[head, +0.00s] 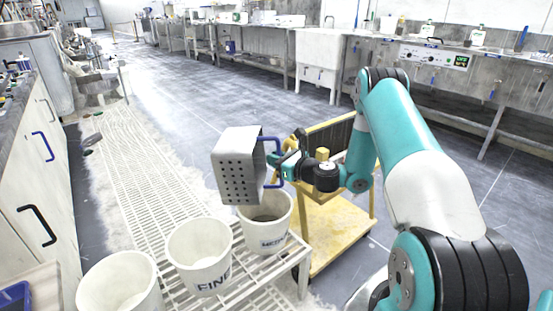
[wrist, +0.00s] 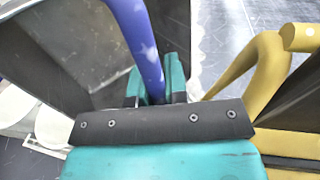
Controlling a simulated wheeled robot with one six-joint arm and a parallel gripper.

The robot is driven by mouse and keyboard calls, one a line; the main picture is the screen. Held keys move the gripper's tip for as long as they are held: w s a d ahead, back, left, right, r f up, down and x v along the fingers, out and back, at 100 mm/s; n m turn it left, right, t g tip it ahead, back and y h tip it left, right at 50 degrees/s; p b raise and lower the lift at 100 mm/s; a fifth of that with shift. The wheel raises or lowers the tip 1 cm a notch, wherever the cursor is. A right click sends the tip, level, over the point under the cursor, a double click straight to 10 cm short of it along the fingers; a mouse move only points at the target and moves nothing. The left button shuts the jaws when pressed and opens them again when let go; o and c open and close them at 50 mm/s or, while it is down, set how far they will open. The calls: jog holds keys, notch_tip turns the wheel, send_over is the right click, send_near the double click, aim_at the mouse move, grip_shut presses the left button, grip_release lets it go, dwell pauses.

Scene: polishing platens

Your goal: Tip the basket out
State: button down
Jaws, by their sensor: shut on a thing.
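A grey metal basket (head: 238,172) with small holes in its near face and a blue handle (head: 270,182) hangs in the air in the head view. My gripper (head: 277,165) is shut on the handle from the right. The basket looks tilted, above and slightly left of the white bucket marked "ME…" (head: 266,232). In the wrist view the blue handle (wrist: 138,42) passes between the teal fingers (wrist: 160,85), with the grey basket wall (wrist: 85,40) at the left. The inside of the basket is hidden, so I cannot tell what it holds.
A white bucket marked "FINE" (head: 200,262) and another white bucket (head: 120,285) stand in the same row on a white slatted rack (head: 292,250). A yellow cart (head: 335,225) stands close at the right. Drawers (head: 35,190) line the left; the aisle floor (head: 180,90) is open.

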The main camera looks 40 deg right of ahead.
aim_at(278, 139)
jog(key=shift+r, duration=0.1)
notch_tip(278, 139, up, 6)
jog(key=n+g+h+p, duration=0.1)
jog(key=g+p, duration=0.1)
jog(key=p, duration=0.5)
jog(key=n+g+h+p, duration=0.1)
jog(key=g+p, duration=0.1)
jog(key=p, duration=0.6)
jog(key=n+g+h+p, duration=0.2)
jog(key=g+p, duration=0.1)
jog(key=p, duration=0.5)
jog(key=shift+w+a+f, duration=0.15)
jog(key=shift+f, duration=0.1)
jog(key=g+h+p, duration=0.1)
jog(key=r+n+g+h+p, duration=0.1)
jog(key=g+h, duration=0.1)
jog(key=r+n+g+h+p, duration=0.1)
jog(key=shift+d+r+g, duration=0.2)
jog(key=shift+r+g, duration=0.05)
jog(key=shift+g, duration=0.15)
